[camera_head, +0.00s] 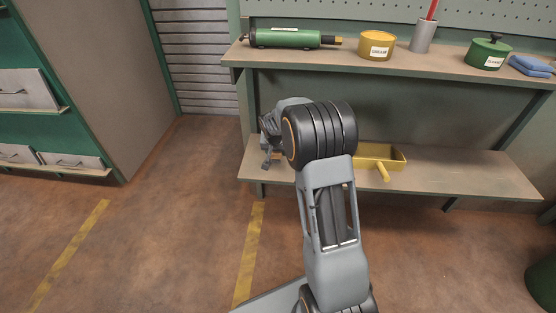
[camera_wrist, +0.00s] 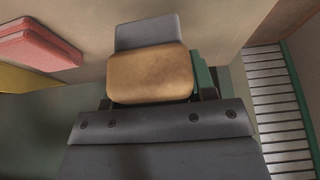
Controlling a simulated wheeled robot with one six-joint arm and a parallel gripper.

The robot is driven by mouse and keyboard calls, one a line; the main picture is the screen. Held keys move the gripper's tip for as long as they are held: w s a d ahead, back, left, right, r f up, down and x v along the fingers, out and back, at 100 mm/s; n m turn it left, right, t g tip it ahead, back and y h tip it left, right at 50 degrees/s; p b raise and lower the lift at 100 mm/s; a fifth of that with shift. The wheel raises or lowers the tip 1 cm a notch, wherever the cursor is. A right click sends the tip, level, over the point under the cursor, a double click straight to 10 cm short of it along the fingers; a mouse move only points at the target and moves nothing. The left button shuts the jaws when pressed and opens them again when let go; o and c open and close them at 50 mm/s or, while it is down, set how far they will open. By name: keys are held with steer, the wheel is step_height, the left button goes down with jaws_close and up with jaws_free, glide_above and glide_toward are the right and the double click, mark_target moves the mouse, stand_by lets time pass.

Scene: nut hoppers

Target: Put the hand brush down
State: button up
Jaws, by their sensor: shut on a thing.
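My gripper (camera_head: 268,158) is at the left end of the lower shelf (camera_head: 470,178) of the bench, partly covered by my own wrist. In the wrist view my gripper (camera_wrist: 156,98) is shut on the hand brush (camera_wrist: 150,72). The brush has a tan wooden body and a grey block of bristles beyond it. In the head view the brush is mostly hidden by my arm, and whether it touches the shelf cannot be told.
A red pad (camera_wrist: 38,48) shows in the wrist view. The upper shelf (camera_head: 400,66) holds a green cylinder tool (camera_head: 285,38), yellow tub (camera_head: 377,46), grey cup (camera_head: 422,37), green pot (camera_head: 487,53) and blue cloths (camera_head: 530,66).

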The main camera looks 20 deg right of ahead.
steer(key=shift+w+d+f, duration=0.45)
steer(key=shift+f, duration=0.3)
steer(key=shift+w+d+f+b, duration=0.15)
steer(key=shift+f+b, duration=0.7)
steer(key=shift+f, duration=0.85)
